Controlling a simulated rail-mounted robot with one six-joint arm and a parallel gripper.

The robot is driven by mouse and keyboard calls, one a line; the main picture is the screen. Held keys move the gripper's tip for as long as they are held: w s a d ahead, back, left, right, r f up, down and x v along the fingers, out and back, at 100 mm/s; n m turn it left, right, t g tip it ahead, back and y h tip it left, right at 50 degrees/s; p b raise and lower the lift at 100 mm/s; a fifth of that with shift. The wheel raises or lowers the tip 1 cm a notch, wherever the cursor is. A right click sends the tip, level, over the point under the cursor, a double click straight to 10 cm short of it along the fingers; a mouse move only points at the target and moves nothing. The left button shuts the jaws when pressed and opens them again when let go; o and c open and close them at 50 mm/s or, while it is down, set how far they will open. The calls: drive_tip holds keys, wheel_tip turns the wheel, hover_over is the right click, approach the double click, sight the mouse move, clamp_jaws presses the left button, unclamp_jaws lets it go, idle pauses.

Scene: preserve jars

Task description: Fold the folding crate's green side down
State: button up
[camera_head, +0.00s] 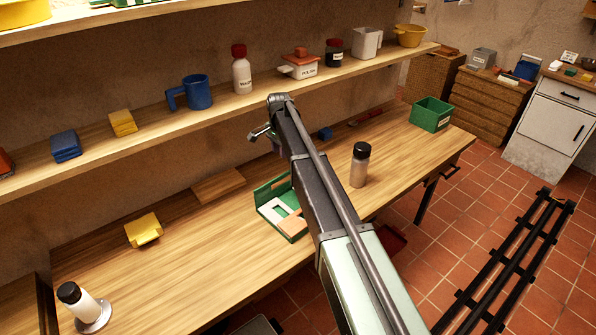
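The folding crate (268,212) lies on the wooden workbench near the middle of the picture, partly hidden behind my arm. Its green side (271,190) appears to stand up along the back edge. A white panel and a tan panel lie low inside the green frame. My arm crosses in front of the crate from the lower right. Part of my gripper (260,133) shows at the arm's far end, above and behind the crate in the picture and apart from it. It is small, and its fingers cannot be made out clearly.
A dark-capped jar (359,168) stands right of my arm. A green bin (431,114) is at the bench's right end. A yellow object (143,230) and a tilted jar (80,305) are left. The loaded shelf (215,108) runs above the bench.

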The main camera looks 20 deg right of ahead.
wheel_tip(320, 180, down, 11)
drive_tip(key=b, duration=1.1)
drive_tip(key=shift+f, duration=0.1)
drive_tip(key=shift+r, duration=0.2)
drive_tip(key=shift+c, duration=0.3)
clamp_jaws()
